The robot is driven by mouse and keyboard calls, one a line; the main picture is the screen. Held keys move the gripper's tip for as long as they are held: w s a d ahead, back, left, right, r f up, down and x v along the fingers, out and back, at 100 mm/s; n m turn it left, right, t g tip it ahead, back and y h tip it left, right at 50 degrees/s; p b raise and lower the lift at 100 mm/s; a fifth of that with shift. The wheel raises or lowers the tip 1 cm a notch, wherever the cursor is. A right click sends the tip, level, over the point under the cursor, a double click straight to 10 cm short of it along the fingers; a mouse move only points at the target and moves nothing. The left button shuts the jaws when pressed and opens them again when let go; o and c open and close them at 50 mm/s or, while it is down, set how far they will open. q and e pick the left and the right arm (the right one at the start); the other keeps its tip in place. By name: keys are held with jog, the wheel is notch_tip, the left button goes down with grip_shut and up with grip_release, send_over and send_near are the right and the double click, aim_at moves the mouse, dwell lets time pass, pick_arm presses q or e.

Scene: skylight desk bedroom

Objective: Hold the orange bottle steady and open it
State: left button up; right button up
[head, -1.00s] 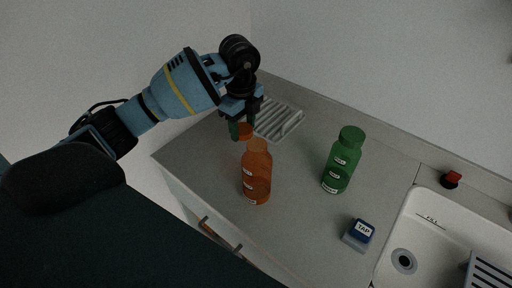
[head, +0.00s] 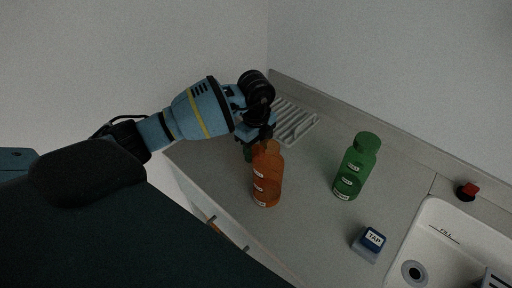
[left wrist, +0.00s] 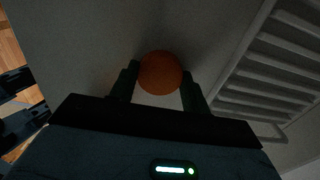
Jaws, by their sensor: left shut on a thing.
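The orange bottle (head: 266,182) stands upright on the grey counter in the head view, its narrow top bare of a cap. My left gripper (head: 249,149) points down just behind and to the left of the bottle's top. In the left wrist view its fingers stand on either side of a round orange cap (left wrist: 160,73), and the gripper is shut on it. In the head view the cap is hidden behind the bottle's neck. I cannot tell whether the cap touches the counter.
A capped green bottle (head: 357,168) stands to the right. A blue block labelled TAP (head: 369,242) is in front of it. A ribbed draining rack (head: 296,124) lies behind the gripper; a white sink (head: 447,225) is at right. The counter between the bottles is clear.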

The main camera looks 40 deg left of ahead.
aim_at(256, 151)
pick_arm(q)
jog(key=shift+f, duration=0.15)
jog(key=o, duration=1.1)
notch_tip(256, 151, up, 12)
jog(key=shift+r+p, duration=0.15)
jog(key=shift+p, duration=0.25)
pick_arm(e)
jog(key=shift+w+r, duration=0.4)
jog(key=shift+r, duration=0.1)
pick_arm(q)
jog(key=shift+s, duration=0.1)
pick_arm(e)
jog(key=shift+s, duration=0.15)
